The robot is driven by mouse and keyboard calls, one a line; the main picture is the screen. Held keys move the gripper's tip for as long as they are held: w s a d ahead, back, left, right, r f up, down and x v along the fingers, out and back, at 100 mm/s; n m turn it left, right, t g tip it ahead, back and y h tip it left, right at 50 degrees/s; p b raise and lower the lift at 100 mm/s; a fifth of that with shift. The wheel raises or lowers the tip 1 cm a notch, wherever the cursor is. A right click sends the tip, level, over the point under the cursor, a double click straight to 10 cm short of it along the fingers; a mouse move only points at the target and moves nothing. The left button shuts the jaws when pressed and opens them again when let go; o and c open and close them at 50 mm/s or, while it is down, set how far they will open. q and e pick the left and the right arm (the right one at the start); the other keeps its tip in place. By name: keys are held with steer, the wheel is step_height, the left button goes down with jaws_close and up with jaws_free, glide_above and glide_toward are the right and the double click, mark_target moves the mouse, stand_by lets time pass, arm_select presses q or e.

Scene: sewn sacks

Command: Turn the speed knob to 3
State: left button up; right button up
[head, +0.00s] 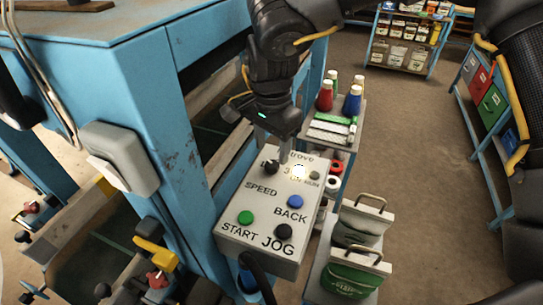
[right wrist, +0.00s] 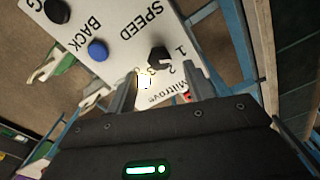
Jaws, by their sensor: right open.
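The pale control box (head: 262,215) has SPEED, BACK, START and JOG lettering. The black speed knob (head: 271,167) sits near its upper left edge. In the right wrist view the knob (right wrist: 158,57) shows with the numerals 1, 2 and 3 around it; I cannot tell exactly which one it points at. My right gripper (head: 271,150) is open over the box's top end, beside the knob. In the right wrist view its two fingers (right wrist: 162,84) are apart, with the knob just beyond the gap between them. My left gripper is not in view.
A bright lamp (head: 299,171) glows right of the knob. Blue (head: 295,202), green (head: 246,218) and black (head: 284,232) buttons are lower on the box. A blue machine frame (head: 160,100) stands close left. A bottle shelf (head: 335,125) and green-labelled sacks (head: 352,272) stand right.

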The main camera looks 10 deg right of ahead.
mark_target(272, 164)
step_height(272, 164, down, 3)
steer(key=shift+s+f, duration=0.1)
steer(key=shift+f, duration=0.1)
steer(key=shift+f+p, duration=0.3)
steer(key=shift+f, duration=0.1)
steer(key=c, duration=1)
steer(key=shift+o, duration=0.2)
